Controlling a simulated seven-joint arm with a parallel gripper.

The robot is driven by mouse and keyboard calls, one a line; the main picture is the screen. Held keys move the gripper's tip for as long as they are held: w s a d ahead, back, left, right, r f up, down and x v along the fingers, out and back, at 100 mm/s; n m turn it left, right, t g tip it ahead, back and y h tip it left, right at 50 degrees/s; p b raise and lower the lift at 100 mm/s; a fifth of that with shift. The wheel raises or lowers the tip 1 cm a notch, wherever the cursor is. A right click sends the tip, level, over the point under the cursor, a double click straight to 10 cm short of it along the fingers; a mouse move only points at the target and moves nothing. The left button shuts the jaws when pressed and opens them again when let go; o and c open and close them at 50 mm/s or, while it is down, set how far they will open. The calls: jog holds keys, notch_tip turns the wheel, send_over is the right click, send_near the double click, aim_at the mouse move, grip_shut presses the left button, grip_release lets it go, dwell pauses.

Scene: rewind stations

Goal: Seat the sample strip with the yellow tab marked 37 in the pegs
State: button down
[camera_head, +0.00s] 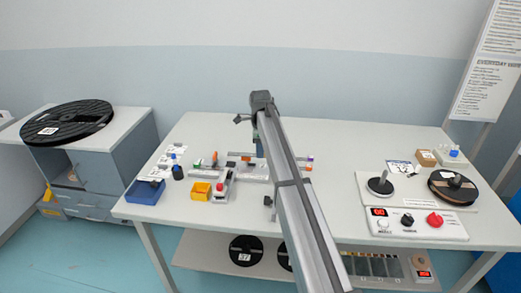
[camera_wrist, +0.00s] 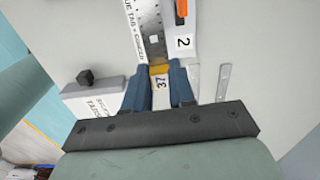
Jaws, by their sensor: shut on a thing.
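The sample strip marked 37 (camera_wrist: 161,88) is between the blue fingers of my gripper (camera_wrist: 160,72) in the wrist view, with its yellow tab (camera_wrist: 159,69) near the fingertips. My gripper is shut on it. Just beyond the tab is a metal, perforated plate (camera_wrist: 153,32) on a pale fixture; I cannot tell whether the strip touches it, and no pegs can be made out clearly. In the head view, my gripper (camera_head: 261,148) is over the fixture (camera_head: 252,172) at the middle of the table, and my arm hides the strip and part of the fixture.
An orange piece (camera_wrist: 182,9) and a label 2 (camera_wrist: 184,43) lie beside the plate. A white block with a black knob (camera_wrist: 90,100) and a flat metal bar (camera_wrist: 223,82) flank my gripper.

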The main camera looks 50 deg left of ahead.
jog(key=shift+f, duration=0.15)
dwell(0.5)
send_over(261, 172)
jog(key=shift+f, duration=2.75)
jog(key=shift+f, duration=1.15)
jog(key=c, duration=0.9)
grip_release()
jog(key=shift+o, duration=0.2)
jog(key=shift+r, duration=0.1)
notch_tip(261, 172, up, 14)
jog(key=shift+f, duration=0.2)
